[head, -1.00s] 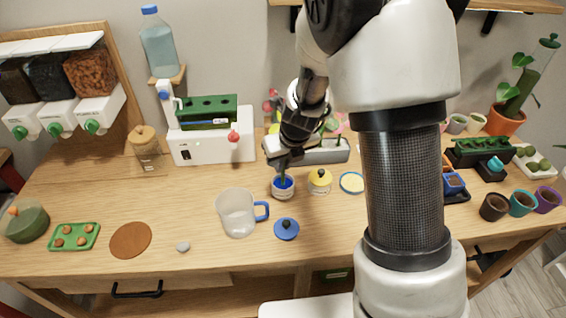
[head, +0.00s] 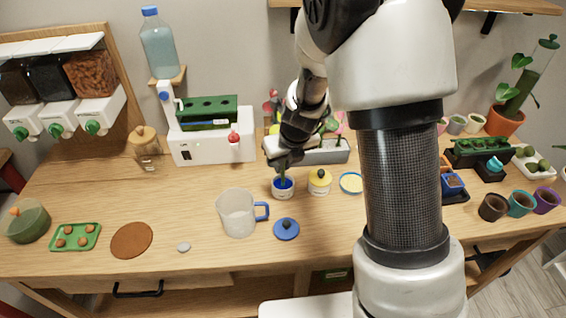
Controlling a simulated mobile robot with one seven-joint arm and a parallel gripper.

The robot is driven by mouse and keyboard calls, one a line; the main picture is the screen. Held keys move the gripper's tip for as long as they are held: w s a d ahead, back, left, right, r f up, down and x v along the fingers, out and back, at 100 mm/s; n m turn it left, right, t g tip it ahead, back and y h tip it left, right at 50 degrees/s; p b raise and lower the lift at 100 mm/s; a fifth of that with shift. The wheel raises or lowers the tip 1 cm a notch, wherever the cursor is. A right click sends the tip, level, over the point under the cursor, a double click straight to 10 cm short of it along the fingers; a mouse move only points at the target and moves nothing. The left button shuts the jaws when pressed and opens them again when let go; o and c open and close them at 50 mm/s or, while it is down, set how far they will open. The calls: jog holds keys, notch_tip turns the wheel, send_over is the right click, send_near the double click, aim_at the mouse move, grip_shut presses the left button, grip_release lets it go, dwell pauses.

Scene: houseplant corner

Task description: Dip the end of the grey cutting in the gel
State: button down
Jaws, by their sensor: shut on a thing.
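My gripper (head: 285,162) is shut on the cutting (head: 282,178), just above the gel jar. Only a short, thin, dark green piece of the cutting shows below the fingers; its grey part is hidden by the fingers or too small to tell. The gel jar (head: 283,194) is small and white with blue gel inside and stands open. The cutting points down at the jar's mouth, and its lower end overlaps the blue gel in the picture. I cannot tell how deep it is. A blue lid with a dark knob (head: 286,229) lies in front of the jar.
A clear mug with a blue handle (head: 236,215) stands left of the jar. A yellow-topped jar (head: 319,183) and a blue-rimmed pale disc (head: 352,183) are to the right. A grey planter (head: 322,154) stands behind.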

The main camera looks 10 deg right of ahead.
jog(key=shift+r+p, duration=3.4)
jog(key=shift+r, duration=0.05)
